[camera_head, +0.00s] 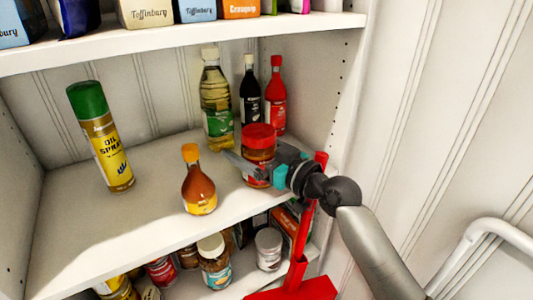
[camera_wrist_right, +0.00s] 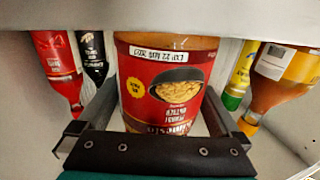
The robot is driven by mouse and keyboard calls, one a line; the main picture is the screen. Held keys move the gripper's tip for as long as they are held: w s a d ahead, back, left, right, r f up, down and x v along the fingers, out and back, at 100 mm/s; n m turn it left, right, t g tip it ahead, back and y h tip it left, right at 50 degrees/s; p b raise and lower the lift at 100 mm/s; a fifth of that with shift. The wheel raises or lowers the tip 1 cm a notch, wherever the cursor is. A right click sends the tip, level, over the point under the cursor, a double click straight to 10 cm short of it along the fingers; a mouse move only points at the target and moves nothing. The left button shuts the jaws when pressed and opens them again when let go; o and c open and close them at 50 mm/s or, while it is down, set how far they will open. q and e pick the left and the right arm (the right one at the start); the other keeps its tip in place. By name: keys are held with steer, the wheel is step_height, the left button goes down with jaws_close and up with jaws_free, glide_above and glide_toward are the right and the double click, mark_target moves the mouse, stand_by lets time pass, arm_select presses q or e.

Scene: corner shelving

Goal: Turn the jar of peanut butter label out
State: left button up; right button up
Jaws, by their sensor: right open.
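The jar of peanut butter (camera_head: 258,142), with a red lid and a red label, stands upright on the middle shelf toward the right. My right gripper (camera_head: 262,168) is at the jar, with one finger reaching past its left side; the gripper partly hides the lower jar. In the right wrist view, which shows things upside down, the jar (camera_wrist_right: 166,78) sits between the two open fingers. Its label faces that camera, with a picture of a bowl of nuts, a white text strip and lettering. I cannot tell whether the fingers touch the jar. My left gripper is not in view.
Behind the jar stand an oil bottle (camera_head: 216,100), a dark bottle (camera_head: 250,98) and a red bottle (camera_head: 276,98). A syrup bottle (camera_head: 198,185) is at front left, an oil spray can (camera_head: 101,138) farther left. The right wall (camera_head: 335,95) is close. Shelf room lies between can and syrup.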

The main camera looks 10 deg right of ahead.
steer(key=shift+b+v, duration=1.55)
steer(key=shift+v, duration=6)
steer(key=s+a+f+m+g+h, duration=0.1)
steer(key=s+f+g+h, duration=0.25)
steer(key=f, duration=0.55)
steer(key=s+a+f+m+g+h, duration=0.15)
steer(key=s+f, duration=0.25)
steer(key=f, duration=0.4)
steer(key=s+d+f+m+g+h, duration=0.3)
steer(key=s+f+g+h, duration=0.25)
steer(key=s+f, duration=0.6)
steer(key=s+f+g+b, duration=0.1)
steer(key=s+f+b, duration=0.1)
steer(key=f, duration=1.1)
steer(key=s+f+g+b, duration=0.1)
steer(key=s+f+b, duration=0.1)
steer(key=f, duration=1)
steer(key=s+d+f+g+b, duration=0.1)
steer(key=s+d+f+b, duration=0.1)
steer(key=s+f, duration=1.2)
steer(key=shift+s+d+f+n, duration=0.2)
steer(key=shift+d+f+n, duration=0.2)
steer(key=shift+f, duration=0.25)
